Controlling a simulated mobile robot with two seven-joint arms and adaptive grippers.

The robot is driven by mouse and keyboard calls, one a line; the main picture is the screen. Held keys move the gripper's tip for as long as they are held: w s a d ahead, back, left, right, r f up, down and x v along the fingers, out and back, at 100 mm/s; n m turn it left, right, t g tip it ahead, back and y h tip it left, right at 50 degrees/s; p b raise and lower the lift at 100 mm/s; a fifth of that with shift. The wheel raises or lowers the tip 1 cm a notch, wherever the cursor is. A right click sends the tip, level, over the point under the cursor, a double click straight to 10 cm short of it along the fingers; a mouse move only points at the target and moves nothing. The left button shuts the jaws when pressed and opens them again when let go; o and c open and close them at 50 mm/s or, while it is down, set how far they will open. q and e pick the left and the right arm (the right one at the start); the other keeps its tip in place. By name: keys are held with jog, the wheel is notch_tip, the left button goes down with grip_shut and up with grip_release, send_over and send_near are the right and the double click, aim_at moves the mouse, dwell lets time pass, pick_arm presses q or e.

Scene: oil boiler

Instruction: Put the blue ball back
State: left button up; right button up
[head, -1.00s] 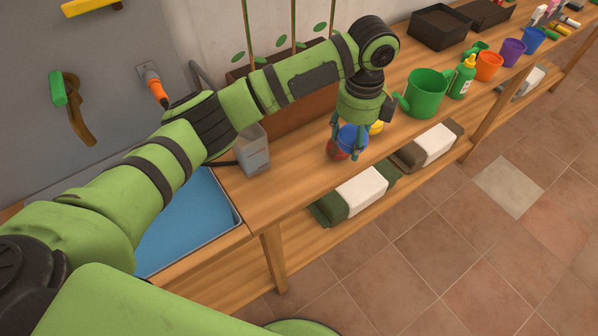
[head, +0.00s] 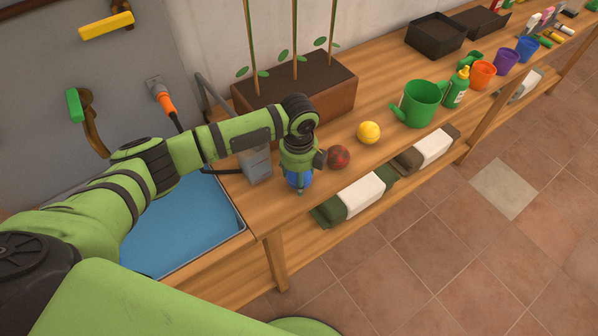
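The blue ball (head: 301,182) is between the fingers of my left gripper (head: 299,186), which is shut on it with the fingers pointing down. It is at or just above the wooden bench (head: 325,187), near the front edge. I cannot tell whether the ball touches the wood. The gripper hides its upper part. A dark red ball (head: 339,157) lies just right of the gripper, and a yellow ball (head: 369,132) lies further right. My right gripper is out of view.
A grey metal box (head: 255,166) stands close left of the gripper, beside the blue sink basin (head: 180,228). A brown planter (head: 330,92) is behind. A green watering can (head: 420,104) and several cups stand to the right. Folded cloths (head: 360,193) lie on the shelf below.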

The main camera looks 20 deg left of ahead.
pick_arm(q)
jog(key=shift+f, duration=0.2)
jog(key=o, duration=1.3)
jog(key=shift+r, duration=0.1)
jog(key=shift+r, duration=0.6)
notch_tip(320, 180, up, 11)
jog(key=shift+r+b, duration=0.1)
jog(key=shift+b, duration=0.85)
